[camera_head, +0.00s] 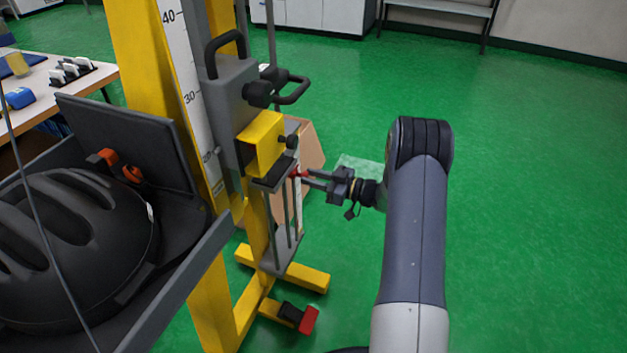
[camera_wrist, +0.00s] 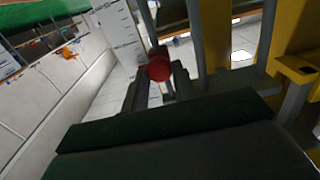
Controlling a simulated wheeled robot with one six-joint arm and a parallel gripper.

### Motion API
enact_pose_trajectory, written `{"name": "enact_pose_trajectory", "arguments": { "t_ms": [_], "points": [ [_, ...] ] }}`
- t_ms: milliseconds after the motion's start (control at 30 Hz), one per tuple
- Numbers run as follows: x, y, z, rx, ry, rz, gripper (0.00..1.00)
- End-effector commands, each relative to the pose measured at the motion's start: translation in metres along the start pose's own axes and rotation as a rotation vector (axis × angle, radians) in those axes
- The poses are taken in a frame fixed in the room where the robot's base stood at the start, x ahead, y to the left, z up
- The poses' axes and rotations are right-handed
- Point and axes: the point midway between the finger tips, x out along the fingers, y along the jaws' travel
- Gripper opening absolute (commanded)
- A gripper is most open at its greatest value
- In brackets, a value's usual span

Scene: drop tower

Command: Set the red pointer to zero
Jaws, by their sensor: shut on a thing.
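The red pointer (camera_head: 295,172) is a small red piece near the top of a narrow white scale (camera_head: 298,197), which stands beside grey rods on the yellow tower. My gripper (camera_head: 306,179) reaches in from the right and is shut on the red pointer. In the wrist view the red pointer (camera_wrist: 158,67) is a round red knob at the tips of my gripper (camera_wrist: 158,88). The white scale (camera_wrist: 120,38) with dark marks shows just behind it. The scale's numbers are too small to read, so the exact reading cannot be told.
The yellow tower column (camera_head: 150,60) carries a large numbered scale (camera_head: 191,85). A grey carriage (camera_head: 232,105) with black handles and a yellow block (camera_head: 262,143) sit just above the pointer. A black helmet (camera_head: 75,250) lies in a grey tray at left. Green floor is free at right.

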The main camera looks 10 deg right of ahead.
Motion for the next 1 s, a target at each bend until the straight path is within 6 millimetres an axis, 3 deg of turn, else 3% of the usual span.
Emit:
{"name": "enact_pose_trajectory", "arguments": {
  "t_ms": [33,100,300,667,700,933,1000],
  "points": [
    [0.000,0.000,-0.018,-0.003,0.001,0.000,0.00],
    [0.000,0.000,-0.033,-0.003,0.001,-0.001,0.00],
    [0.000,0.000,-0.067,-0.003,0.002,-0.001,0.00],
    [0.000,0.001,-0.071,-0.005,0.006,-0.001,0.00],
    [0.000,0.001,-0.071,-0.005,0.007,-0.001,0.29],
    [0.000,0.000,-0.070,-0.003,0.003,0.000,0.47],
    [0.000,0.000,-0.069,-0.002,0.003,0.000,0.48]
  ]
}}
